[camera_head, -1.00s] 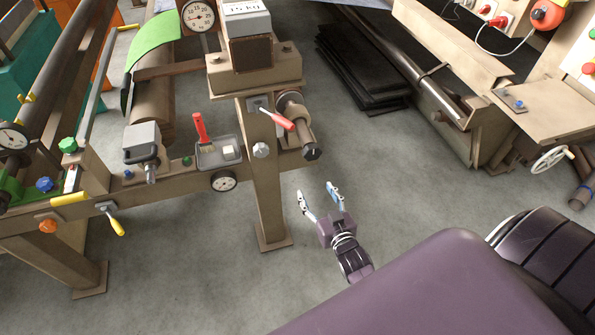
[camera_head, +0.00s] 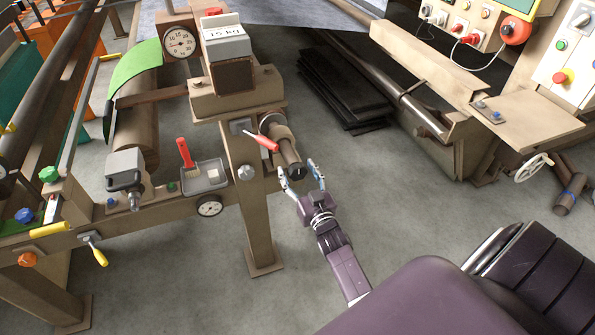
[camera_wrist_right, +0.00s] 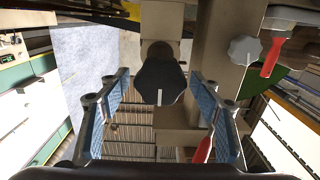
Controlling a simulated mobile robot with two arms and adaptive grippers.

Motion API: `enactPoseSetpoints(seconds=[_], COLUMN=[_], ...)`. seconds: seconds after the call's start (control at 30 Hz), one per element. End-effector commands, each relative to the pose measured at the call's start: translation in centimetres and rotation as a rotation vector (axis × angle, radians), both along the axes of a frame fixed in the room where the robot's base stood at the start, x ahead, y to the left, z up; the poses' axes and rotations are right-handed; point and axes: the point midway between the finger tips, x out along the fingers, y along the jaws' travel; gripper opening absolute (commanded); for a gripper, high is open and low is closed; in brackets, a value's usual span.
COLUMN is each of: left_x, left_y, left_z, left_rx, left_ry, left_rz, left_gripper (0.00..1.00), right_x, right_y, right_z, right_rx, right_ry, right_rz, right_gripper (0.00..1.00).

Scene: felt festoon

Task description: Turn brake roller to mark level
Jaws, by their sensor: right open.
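The brake roller (camera_head: 281,143) is a brown cylinder on the post's right side, with a black knob (camera_head: 297,172) on its end. In the right wrist view the black knob (camera_wrist_right: 161,78) is near the middle, with a white mark (camera_wrist_right: 159,97) running toward the picture's bottom edge. My right gripper (camera_head: 302,177) is open and empty. Its fingers stand on either side of the knob in the wrist view (camera_wrist_right: 160,108); contact does not show. A red-handled lever (camera_head: 262,140) sits beside the roller. My left gripper is not in view.
The post (camera_head: 252,215) carries a 15 kg weight block (camera_head: 230,57) and a grey knob (camera_head: 246,172). A tray (camera_head: 213,184) with a red-handled brush (camera_head: 186,153) is to the left. Black sheets (camera_head: 340,92) lie behind.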

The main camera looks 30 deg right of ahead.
Motion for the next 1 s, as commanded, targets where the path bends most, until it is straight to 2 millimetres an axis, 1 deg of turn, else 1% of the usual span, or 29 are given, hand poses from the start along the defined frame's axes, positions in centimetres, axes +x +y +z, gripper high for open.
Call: enactPoseSetpoints(seconds=[0.17, 0.53, 0.83, 1.0], left_x=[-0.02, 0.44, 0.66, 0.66], left_y=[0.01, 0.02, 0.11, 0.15], left_z=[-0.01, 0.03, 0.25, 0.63], left_rx=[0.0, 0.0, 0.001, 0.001], left_ry=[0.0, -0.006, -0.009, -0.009], left_rz=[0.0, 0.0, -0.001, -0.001], left_gripper=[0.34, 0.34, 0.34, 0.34], right_x=[-0.01, -0.03, -0.04, -0.05], right_y=[-0.01, 0.01, -0.02, -0.08], right_z=[0.01, 0.01, 0.06, 0.13], right_rx=[0.0, 0.0, 0.034, 0.116], right_ry=[0.0, 0.0, -0.008, -0.028], right_rz=[0.0, 0.0, 0.0, 0.0], right_gripper=[0.57, 0.17, 0.16, 0.16])
